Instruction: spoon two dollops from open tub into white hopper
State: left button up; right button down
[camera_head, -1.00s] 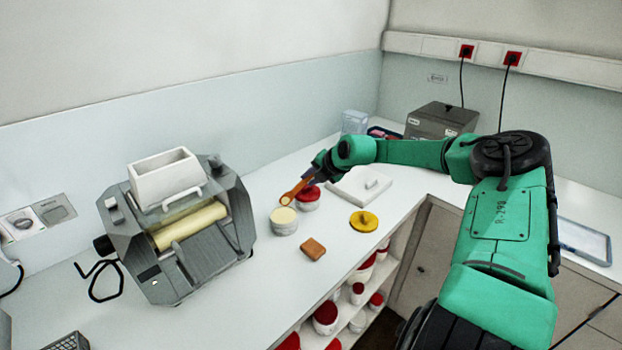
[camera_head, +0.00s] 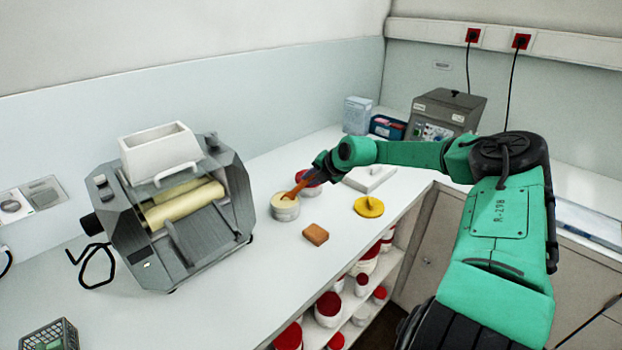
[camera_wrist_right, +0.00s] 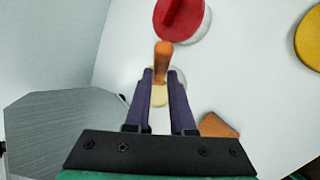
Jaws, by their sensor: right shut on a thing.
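The open tub (camera_head: 285,212) of pale yellow cream stands on the counter right of the mill. My right gripper (camera_head: 312,177) is shut on an orange-brown spoon (camera_head: 297,189). The spoon slants down to the left, its low end at the cream within the tub's rim; I cannot tell how deep it goes. My left gripper is not in view.
A red-lidded tub (camera_head: 310,178) stands just behind the open tub. A brown block (camera_head: 315,234) and a yellow lid (camera_head: 369,207) lie in front and to the right. A white flat device (camera_head: 370,178) is behind. The counter between tub and mill is narrow but clear.

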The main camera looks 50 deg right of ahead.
jog(key=shift+w+f, duration=0.1)
notch_tip(320, 180, up, 6)
jog(key=p, duration=0.4)
jog(key=shift+f+p, duration=0.15)
jog(key=shift+p, duration=0.15)
dwell(0.4)
jog(key=shift+f, duration=0.1)
dwell(0.3)
